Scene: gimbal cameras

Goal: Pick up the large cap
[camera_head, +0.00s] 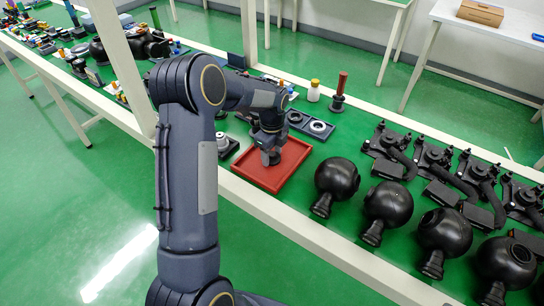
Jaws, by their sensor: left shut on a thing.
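My left gripper (269,153) points down over the red tray (262,184), near its upper left part. It is shut on a small dark grey piece, which I take to be the large cap; the fingers and wrist hide most of it. I cannot tell whether the piece touches the tray floor. The rest of the tray looks empty. My right gripper is not in view.
Several black spheres with necks (337,178) and black bracket assemblies (390,145) stand right of the tray. A black holder with a white ring (318,127), a white bottle with a yellow cap (314,91) and a red-handled tool (339,91) stand behind. A silver round part (222,140) is left.

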